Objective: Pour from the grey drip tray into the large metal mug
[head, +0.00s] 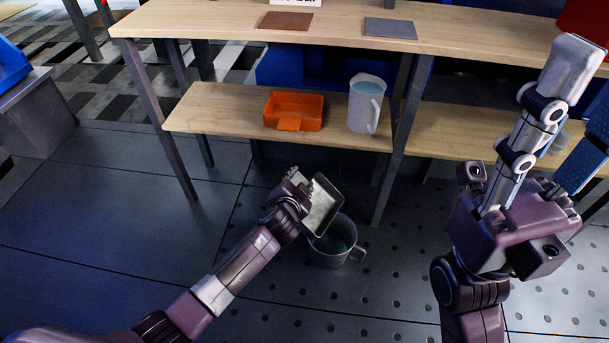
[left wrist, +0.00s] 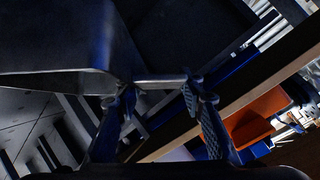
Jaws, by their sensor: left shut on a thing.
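My left gripper (head: 305,190) is shut on the rim of the grey drip tray (head: 323,208). The tray is tipped steeply, with its pale inside showing and its lower end over or close to the mouth of the large metal mug (head: 342,256). The mug stands upright on the dark floor, its handle to the right. I cannot tell whether liquid is flowing between them. In the left wrist view the tray (left wrist: 60,50) fills the upper left, its rim between my fingers (left wrist: 158,95). My right arm is at the right; I cannot make out its fingertips.
The lower wooden shelf (head: 225,108) behind holds an orange bin (head: 294,108) and a white jug (head: 364,105) with bluish contents. The upper board (head: 210,20) carries a brown mat (head: 286,20) and a grey mat (head: 390,28). Table legs stand near the mug. The floor at left is clear.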

